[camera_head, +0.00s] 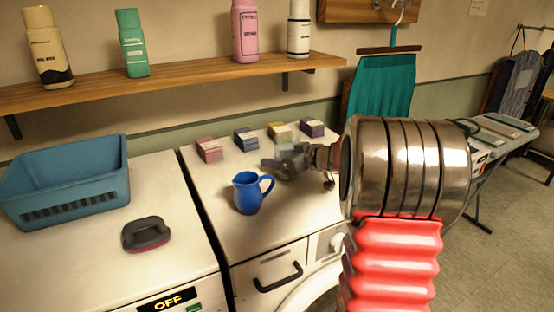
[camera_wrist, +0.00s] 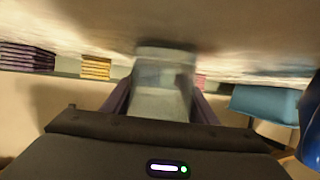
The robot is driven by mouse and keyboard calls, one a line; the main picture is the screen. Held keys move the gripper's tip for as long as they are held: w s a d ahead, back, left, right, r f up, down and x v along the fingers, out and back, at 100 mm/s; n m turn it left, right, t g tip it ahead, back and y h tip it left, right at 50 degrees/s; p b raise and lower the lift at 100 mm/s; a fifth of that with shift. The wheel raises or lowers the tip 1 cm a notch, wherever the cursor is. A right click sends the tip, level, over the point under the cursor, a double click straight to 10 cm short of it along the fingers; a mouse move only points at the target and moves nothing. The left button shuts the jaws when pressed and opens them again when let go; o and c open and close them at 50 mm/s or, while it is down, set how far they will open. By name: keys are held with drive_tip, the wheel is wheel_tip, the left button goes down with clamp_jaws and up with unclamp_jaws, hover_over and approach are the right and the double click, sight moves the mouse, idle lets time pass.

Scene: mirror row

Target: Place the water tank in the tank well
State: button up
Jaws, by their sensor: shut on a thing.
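My gripper (camera_head: 288,164) is over the right-hand washer top, behind the blue jug, and is shut on a translucent grey water tank (camera_head: 298,149). In the wrist view, the tank (camera_wrist: 162,82) stands between my gripper's two fingers (camera_wrist: 160,100). That view is upside down, with the pale top at its upper edge. Whether the tank touches the surface is hard to tell. I cannot make out the tank well; a white appliance (camera_head: 484,140) on the ironing board at the right is partly hidden by my arm.
A blue jug (camera_head: 249,192) stands close in front of my gripper. Several small boxes (camera_head: 246,139) line the back. A blue basket (camera_head: 70,185) and an iron-like object (camera_head: 146,234) sit on the left machine. A wooden shelf (camera_head: 180,82) with bottles hangs above.

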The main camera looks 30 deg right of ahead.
idle(0.3)
drive_tip(key=o, duration=1.1)
drive_tip(key=shift+s+r, duration=0.15)
drive_tip(key=shift+s, duration=0.05)
drive_tip(key=v, duration=1.1)
drive_tip(key=shift+s+d, duration=0.15)
drive_tip(key=shift+s, duration=0.2)
